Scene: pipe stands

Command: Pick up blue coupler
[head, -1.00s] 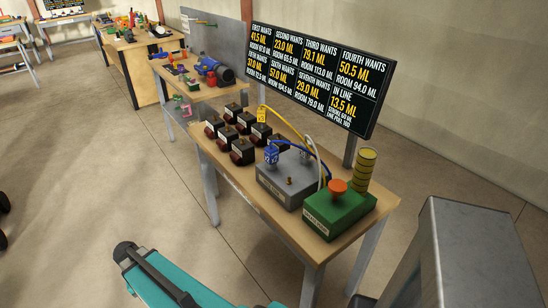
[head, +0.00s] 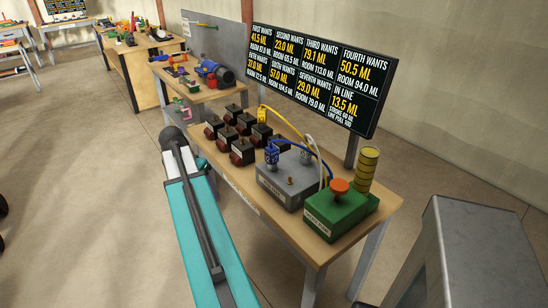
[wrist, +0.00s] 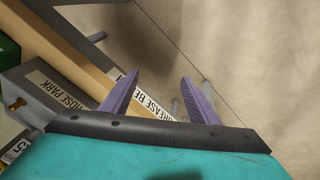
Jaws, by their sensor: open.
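The blue coupler (head: 272,155) stands upright on the grey hose park box (head: 268,186) in the head view, with a blue hose running from it. I cannot make it out in the wrist view. My gripper (wrist: 160,76) shows in the wrist view as two purple fingers, spread apart with nothing between them. They are over the bench's front edge and the floor, with the hose park box (wrist: 45,88) to their left. In the head view my teal arm reaches along the bench's left side, and the fingers cannot be made out there.
A display board (head: 318,80) rises behind the bench.

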